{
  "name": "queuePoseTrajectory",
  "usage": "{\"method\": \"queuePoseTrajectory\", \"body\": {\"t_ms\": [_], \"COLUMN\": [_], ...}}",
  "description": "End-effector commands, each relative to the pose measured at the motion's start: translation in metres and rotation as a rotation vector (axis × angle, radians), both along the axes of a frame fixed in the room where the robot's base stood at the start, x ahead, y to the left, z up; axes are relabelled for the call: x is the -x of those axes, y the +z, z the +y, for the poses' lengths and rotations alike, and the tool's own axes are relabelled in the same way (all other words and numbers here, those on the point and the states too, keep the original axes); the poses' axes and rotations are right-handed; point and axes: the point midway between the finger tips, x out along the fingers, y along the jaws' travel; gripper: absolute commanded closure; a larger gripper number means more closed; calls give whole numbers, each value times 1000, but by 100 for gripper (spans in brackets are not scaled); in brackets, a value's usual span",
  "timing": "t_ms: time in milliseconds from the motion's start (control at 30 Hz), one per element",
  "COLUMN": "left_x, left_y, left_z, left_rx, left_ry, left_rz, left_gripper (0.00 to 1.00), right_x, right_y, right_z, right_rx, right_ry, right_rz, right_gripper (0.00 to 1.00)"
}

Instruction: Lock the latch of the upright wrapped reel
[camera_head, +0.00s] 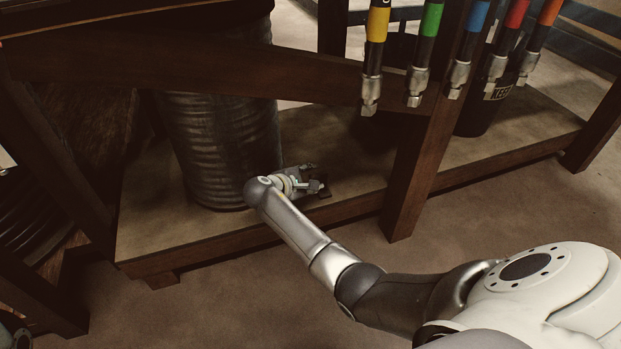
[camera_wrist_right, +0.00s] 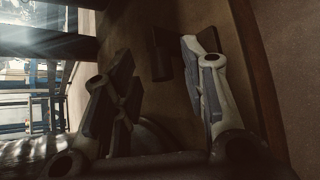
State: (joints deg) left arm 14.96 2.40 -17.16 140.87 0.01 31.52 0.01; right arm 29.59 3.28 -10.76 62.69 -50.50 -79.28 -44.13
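A tall, dark grey ribbed cylinder (camera_head: 222,150), possibly the wrapped reel, stands upright on the low shelf at left. I cannot make out a latch on it in either view. My right gripper (camera_head: 318,184) is just right of the cylinder's lower part, low over the shelf and pointing right, away from it. In the right wrist view the two fingers (camera_wrist_right: 158,53) are spread apart, with nothing held between them. My right wrist covers part of the cylinder's lower right edge. My left gripper does not show clearly in either view.
The low wooden shelf (camera_head: 150,225) has bare room right of the cylinder. A wooden leg (camera_head: 415,175) stands further right, with a black canister (camera_head: 478,115) behind it. Several hoses with coloured bands (camera_head: 377,25) hang above. Dark coils (camera_head: 28,225) show at far left.

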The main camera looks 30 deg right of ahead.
Motion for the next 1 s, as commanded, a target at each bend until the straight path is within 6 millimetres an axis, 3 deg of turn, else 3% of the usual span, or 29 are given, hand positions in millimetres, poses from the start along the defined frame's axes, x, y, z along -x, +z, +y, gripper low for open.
{"method": "queuePoseTrajectory", "body": {"t_ms": [500,700,1000], "left_x": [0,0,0], "left_y": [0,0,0], "left_z": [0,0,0], "left_rx": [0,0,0], "left_ry": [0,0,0], "left_rz": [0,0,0], "left_gripper": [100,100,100], "right_x": [30,35,35], "right_y": [49,56,57], "right_z": [80,90,91], "right_rx": [-3,-1,0], "right_ry": [3,2,1], "right_rz": [-1,0,1], "right_gripper": [60,60,60]}}
